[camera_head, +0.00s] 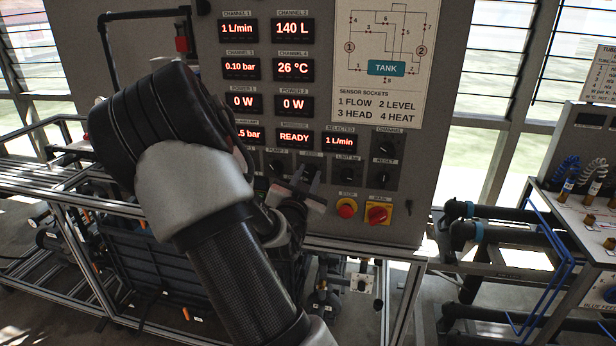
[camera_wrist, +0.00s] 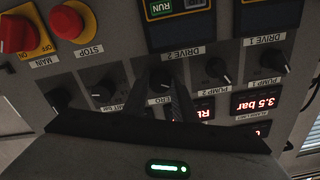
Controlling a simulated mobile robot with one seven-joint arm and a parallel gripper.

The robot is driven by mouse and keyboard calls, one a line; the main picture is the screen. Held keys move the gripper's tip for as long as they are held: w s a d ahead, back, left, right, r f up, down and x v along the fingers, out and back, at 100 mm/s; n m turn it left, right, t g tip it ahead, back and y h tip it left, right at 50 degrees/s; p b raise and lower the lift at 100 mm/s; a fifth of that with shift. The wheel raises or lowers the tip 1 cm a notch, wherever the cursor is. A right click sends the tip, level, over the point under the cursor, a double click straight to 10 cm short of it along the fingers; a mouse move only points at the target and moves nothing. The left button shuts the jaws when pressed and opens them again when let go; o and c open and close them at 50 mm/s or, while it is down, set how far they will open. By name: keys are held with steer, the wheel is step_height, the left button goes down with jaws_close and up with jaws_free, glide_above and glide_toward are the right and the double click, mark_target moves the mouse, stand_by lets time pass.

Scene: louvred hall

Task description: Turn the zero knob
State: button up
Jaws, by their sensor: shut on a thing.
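The zero knob (camera_wrist: 162,78) is a small black knob on the grey control panel, and its partly covered label shows upside down in the wrist view. My gripper (camera_wrist: 163,88) has its two dark fingers on either side of the knob and is shut on it. In the head view my gripper (camera_head: 306,174) reaches the lower row of knobs on the panel. There the fingers hide most of the zero knob.
The panel (camera_head: 232,15) carries red-lit displays. Similar knobs sit close on both sides, with the limit knob (camera_head: 346,175) to the right. The red stop button (camera_head: 347,208) and red main switch (camera_head: 378,213) are just below right.

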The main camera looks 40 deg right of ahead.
steer(key=shift+c, duration=1.4)
steer(key=shift+f+n+b, duration=0.1)
steer(key=shift+n+b, duration=0.35)
steer(key=shift+n, duration=0.35)
steer(key=n, duration=0.3)
steer(key=shift+n, duration=0.4)
steer(key=o, duration=1)
steer(key=shift+o, duration=0.2)
